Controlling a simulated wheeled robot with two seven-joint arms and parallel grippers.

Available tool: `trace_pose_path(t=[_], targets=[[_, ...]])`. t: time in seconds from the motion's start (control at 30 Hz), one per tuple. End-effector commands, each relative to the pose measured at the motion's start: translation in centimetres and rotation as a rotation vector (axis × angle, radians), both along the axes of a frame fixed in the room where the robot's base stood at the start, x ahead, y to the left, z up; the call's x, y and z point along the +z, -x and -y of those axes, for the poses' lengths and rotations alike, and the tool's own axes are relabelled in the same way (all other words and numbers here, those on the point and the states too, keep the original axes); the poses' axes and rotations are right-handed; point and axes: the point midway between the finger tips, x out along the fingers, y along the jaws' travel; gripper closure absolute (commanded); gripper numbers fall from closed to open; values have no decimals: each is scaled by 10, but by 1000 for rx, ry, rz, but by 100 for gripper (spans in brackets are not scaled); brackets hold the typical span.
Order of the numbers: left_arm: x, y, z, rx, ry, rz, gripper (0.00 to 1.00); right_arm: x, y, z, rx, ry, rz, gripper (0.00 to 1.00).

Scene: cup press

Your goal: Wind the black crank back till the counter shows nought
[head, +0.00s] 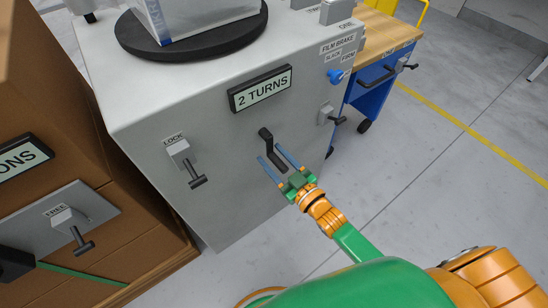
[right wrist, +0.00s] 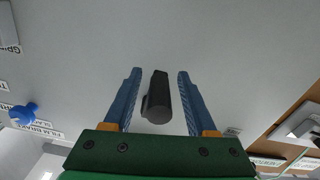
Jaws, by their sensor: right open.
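The black crank (head: 272,149) is on the front face of the grey machine (head: 215,125), below the counter (head: 260,88), which reads "2 TURNS". My right gripper (head: 270,164) is open at the crank, with its blue fingers to either side of the handle in the head view. In the right wrist view, the black crank handle (right wrist: 157,98) stands between the two open fingers (right wrist: 155,95), with gaps on both sides. My left gripper is not in view.
A lock lever (head: 190,165) is left of the crank on the machine. A blue knob (head: 335,76) and a small lever (head: 330,115) are to the right. Open floor (head: 440,170) lies to the right.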

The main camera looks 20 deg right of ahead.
Motion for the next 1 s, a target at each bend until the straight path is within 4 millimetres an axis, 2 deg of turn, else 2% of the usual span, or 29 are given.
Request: trace_pose_path(t=[0.07, 0.2, 0.27, 0.3, 1.0], targets=[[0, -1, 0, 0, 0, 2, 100, 0, 0, 0, 0, 0, 0, 43], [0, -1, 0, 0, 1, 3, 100, 0, 0, 0, 0, 0, 0, 81], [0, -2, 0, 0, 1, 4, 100, 0, 0, 0, 0, 0, 0, 97], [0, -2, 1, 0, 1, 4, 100, 0, 0, 0, 0, 0, 0, 100], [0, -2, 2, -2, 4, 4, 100, 0, 1, 0, 0, 0, 0, 100]])
